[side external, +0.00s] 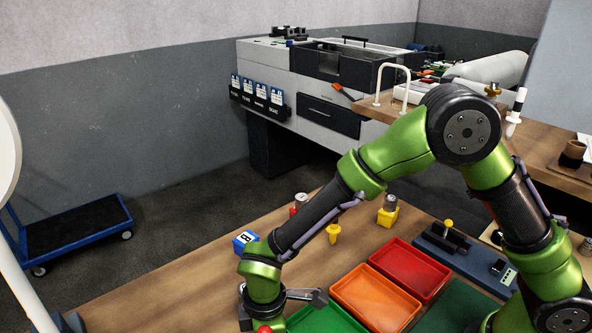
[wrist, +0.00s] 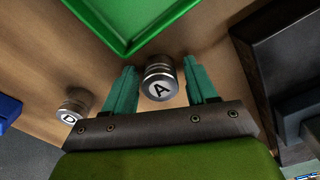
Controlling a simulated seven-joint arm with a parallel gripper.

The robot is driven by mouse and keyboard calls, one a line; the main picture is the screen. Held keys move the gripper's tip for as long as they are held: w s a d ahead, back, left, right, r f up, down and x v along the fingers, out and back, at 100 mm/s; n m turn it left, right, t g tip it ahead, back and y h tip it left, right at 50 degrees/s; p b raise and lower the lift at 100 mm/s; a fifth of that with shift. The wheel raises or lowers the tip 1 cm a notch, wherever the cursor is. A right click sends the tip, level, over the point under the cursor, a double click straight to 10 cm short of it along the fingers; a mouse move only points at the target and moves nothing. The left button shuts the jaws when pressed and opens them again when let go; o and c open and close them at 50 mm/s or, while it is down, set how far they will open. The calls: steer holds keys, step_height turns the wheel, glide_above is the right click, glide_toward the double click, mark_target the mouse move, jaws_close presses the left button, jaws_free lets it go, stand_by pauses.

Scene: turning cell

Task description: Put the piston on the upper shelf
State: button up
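In the wrist view, a short metal cylinder marked A (wrist: 159,80), which looks like a piston, stands between the two teal fingers of my gripper (wrist: 160,85). Narrow gaps show on both sides of it, so the gripper looks open around it, not closed on it. A second metal cylinder marked D (wrist: 73,108) stands to the left, outside the fingers. In the side view, my gripper (side external: 305,296) is low at the near edge of the bench, beside the green tray; its fingertips and cylinder A are hard to make out there. I cannot identify an upper shelf.
The green tray (side external: 322,318), orange tray (side external: 374,297) and red tray (side external: 409,268) lie on the wooden bench. A blue block marked B (side external: 245,240), a yellow plug (side external: 333,234) and a yellow block with a metal cylinder (side external: 389,214) stand behind. A dark frame (wrist: 285,45) rises right in the wrist view.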

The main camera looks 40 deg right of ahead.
steer(key=shift+o, duration=0.3)
steer(key=shift+r, duration=0.1)
step_height(320, 180, up, 12)
steer(key=s+d+r+m+t+y, duration=0.1)
steer(key=s+d+r+m+t, duration=0.1)
steer(key=d+r+m, duration=0.3)
steer(key=s+d+r+m+t+y, duration=0.1)
steer(key=d+r+m, duration=0.5)
steer(key=d, duration=0.7)
steer(key=shift+s+d+r+t, duration=0.3)
steer(key=shift+s+t, duration=0.1)
steer(key=shift+t, duration=0.3)
steer(key=shift+o, duration=0.5)
steer(key=s+d+m+t, duration=0.2)
steer(key=s+d+m, duration=0.2)
steer(key=d+m, duration=0.1)
steer(key=shift+s+d+r+m+t, duration=0.3)
steer(key=shift+s+m+t, duration=0.05)
steer(key=shift+m+t, duration=0.05)
